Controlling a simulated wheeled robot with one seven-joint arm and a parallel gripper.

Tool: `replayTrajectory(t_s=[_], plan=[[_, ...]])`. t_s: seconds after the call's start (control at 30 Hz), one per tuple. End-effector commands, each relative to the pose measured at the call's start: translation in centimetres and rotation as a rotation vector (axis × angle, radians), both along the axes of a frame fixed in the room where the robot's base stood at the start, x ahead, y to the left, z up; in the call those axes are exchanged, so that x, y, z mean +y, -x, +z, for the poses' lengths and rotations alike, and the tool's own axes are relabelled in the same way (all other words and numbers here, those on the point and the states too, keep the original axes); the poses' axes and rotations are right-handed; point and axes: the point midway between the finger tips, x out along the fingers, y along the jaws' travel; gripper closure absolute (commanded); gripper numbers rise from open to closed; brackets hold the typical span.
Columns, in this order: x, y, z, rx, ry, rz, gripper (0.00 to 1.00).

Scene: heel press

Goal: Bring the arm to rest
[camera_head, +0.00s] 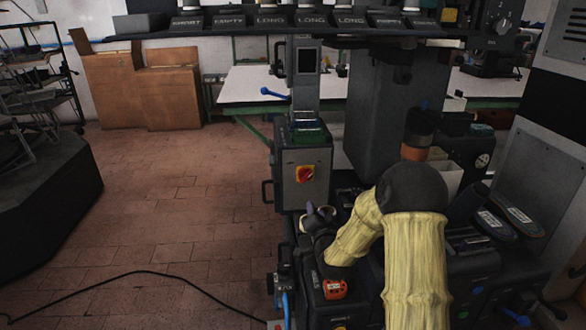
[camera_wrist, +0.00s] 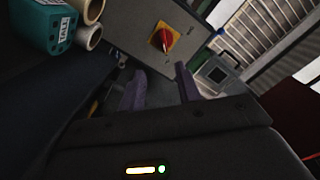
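My arm, with pale yellow sleeves and a dark elbow, reaches over the dark press at the lower right of the head view. My gripper (camera_head: 319,213) is left of the elbow, in front of the grey control box (camera_head: 318,190), which carries a red and yellow rotary switch (camera_head: 304,173). In the wrist view the purple fingers of my gripper (camera_wrist: 160,72) are apart, with nothing seen between them. The switch (camera_wrist: 163,37) is beyond the fingertips, apart from them. The head view does not clearly show the finger gap.
The press column (camera_head: 375,120) stands behind my arm. Labelled shoe-like parts (camera_head: 510,214) are at the right. An orange-red labelled piece (camera_head: 335,289) sits below my forearm. A teal labelled piece (camera_wrist: 62,30) is at upper left in the wrist view. Tiled floor (camera_head: 170,220) at the left is mostly open, crossed by a cable.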

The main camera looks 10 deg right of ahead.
Motion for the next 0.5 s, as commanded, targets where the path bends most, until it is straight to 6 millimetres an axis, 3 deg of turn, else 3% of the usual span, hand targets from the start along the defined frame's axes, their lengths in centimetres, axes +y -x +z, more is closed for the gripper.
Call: replayTrajectory(t_s=[0.27,0.5], plan=[[1.6,4.8,-0.8,0.303,0.228,0.106,0.66],[1.4,12.2,-1.8,0.608,0.42,0.209,0.66]])
